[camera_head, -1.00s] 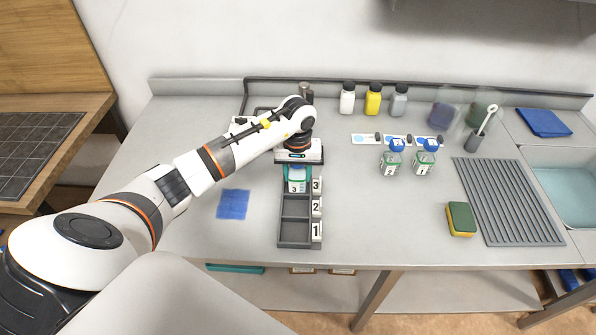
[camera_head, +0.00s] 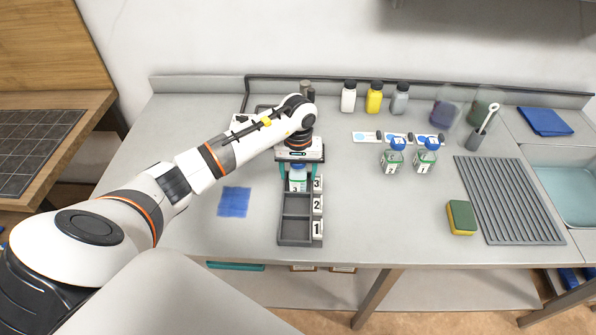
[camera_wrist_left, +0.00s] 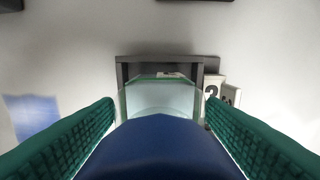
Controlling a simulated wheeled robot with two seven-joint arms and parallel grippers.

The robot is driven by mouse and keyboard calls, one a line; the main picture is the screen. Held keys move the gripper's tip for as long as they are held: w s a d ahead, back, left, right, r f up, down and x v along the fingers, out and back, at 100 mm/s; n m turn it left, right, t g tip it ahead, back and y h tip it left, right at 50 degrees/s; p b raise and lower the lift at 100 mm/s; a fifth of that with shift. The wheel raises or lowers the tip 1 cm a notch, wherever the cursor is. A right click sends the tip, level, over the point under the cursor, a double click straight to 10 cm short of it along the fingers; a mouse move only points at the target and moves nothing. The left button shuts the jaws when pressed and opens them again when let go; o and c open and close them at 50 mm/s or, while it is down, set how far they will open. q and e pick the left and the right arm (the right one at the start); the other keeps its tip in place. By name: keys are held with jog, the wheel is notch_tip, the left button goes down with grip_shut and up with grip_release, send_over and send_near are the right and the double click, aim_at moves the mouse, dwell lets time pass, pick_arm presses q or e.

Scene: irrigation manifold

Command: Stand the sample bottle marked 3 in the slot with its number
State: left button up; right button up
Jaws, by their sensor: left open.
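The sample bottle marked 3 (camera_head: 297,184) stands in the far compartment of the grey slotted rack (camera_head: 295,243), beside the number 3 tag (camera_head: 317,183). Its blue cap (camera_wrist_left: 160,148) fills the bottom of the left wrist view, with the clear body beyond it. My left gripper (camera_head: 297,171) is over the bottle, open, with one green finger on each side of it. In the wrist view the finger pads stand apart from the cap. The bottle's base is hidden inside the rack. My right gripper is not in view.
The compartments by tags 2 (camera_head: 317,205) and 1 (camera_head: 317,229) are empty. Two blue-capped bottles (camera_head: 393,157) (camera_head: 426,157) stand to the right. A blue cloth (camera_head: 234,202) lies left of the rack. A sponge (camera_head: 461,217) and drying mat (camera_head: 508,200) are farther right.

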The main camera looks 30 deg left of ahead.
pick_arm(q)
notch_tip(320, 180, up, 12)
jog(key=b, duration=0.3)
jog(key=shift+f, duration=0.25)
jog(key=shift+f, duration=0.1)
